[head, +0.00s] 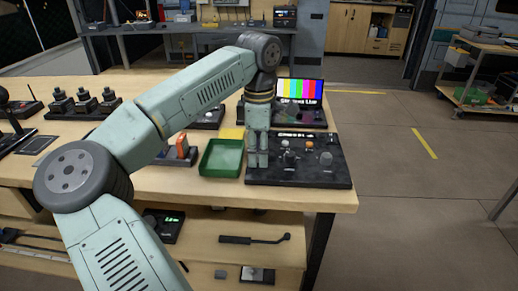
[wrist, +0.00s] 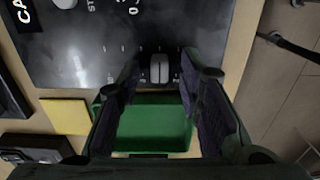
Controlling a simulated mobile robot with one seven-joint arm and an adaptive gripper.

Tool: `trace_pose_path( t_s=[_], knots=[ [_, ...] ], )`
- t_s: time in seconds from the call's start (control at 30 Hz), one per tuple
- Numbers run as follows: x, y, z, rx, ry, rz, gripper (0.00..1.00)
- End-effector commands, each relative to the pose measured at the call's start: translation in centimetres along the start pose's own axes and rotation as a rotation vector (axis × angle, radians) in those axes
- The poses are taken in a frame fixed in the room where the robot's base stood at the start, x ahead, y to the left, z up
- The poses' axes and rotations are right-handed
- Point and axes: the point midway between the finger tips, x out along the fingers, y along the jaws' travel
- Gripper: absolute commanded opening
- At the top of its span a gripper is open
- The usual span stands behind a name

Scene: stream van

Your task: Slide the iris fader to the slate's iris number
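A black control panel (head: 318,181) lies at the right end of the wooden table. It fills the upper part of the wrist view (wrist: 105,45). A pale fader knob (wrist: 160,68) stands at the panel's near edge. My gripper (head: 257,163) points down over the panel's left part; in the wrist view its fingers (wrist: 160,72) are apart, one on each side of the knob, with gaps showing. In the head view my gripper hides the knob. White panel lettering is only partly legible. I cannot pick out a slate or read an iris number.
A green tray (head: 203,170) sits left of the panel, with a yellow pad (head: 232,133) behind it. A colour-bar screen (head: 299,99) stands behind the panel. Several small knobs rise from the panel right of my gripper. The table's right edge is close.

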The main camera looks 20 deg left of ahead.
Motion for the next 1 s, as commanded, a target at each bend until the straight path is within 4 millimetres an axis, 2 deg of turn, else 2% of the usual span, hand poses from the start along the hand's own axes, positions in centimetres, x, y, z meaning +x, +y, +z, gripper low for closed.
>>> trace_pose_path(
  t_s=[0.23,0.73,1.0],
  knots=[
    [0.06,0.01,0.0,0.0,0.0,0.001,0.33],
    [0.03,0.01,0.01,0.0,0.0,0.001,0.0],
    [0.02,0.02,0.01,0.0,0.0,0.001,0.0]
  ],
)
